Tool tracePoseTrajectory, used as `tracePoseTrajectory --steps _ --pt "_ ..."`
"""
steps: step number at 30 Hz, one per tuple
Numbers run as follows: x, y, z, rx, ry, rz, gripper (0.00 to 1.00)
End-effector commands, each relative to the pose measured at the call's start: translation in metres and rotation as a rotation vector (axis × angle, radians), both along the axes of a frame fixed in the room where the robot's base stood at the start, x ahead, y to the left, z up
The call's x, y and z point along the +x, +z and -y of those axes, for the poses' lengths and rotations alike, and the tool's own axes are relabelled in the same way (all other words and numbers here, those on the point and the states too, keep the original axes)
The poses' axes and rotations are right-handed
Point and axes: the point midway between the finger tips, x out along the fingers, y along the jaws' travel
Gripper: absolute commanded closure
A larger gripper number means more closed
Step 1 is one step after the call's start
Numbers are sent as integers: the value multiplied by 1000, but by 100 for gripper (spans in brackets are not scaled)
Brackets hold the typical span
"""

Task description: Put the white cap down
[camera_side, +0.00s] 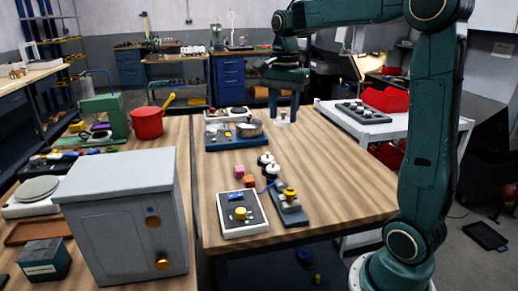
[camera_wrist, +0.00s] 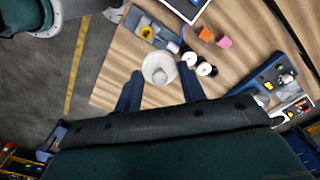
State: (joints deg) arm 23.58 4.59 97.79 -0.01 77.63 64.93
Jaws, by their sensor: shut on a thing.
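My gripper (camera_side: 285,106) hangs over the back part of the wooden table. In the wrist view its two dark blue fingers (camera_wrist: 160,80) stand either side of the white cap (camera_wrist: 158,68), a round pale piece at the fingertips. In the side view the cap (camera_side: 282,114) shows small and pale between the fingers. I cannot tell whether its underside touches the table. My gripper is shut on it.
The wooden table (camera_side: 330,165) has clear room to the right and front of my gripper. A blue tray with a metal bowl (camera_side: 249,128) is to its left. Black-and-white knobs (camera_side: 268,163), orange and pink cubes (camera_side: 239,171) and a white-framed panel (camera_side: 242,214) are nearer the front.

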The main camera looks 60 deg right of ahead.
Motion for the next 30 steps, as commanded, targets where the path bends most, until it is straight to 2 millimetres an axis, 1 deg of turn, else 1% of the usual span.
tracePoseTrajectory --steps 1,11,17,21,27,30 --pt "10 -1 1 1 7 -2 81" --pt "80 -12 5 0 51 -1 81" --pt "122 -24 4 0 79 -1 81" --pt "150 -36 1 0 98 -1 81" --pt "181 -51 -5 0 120 -2 81" --pt "192 -57 -7 0 127 -1 81"
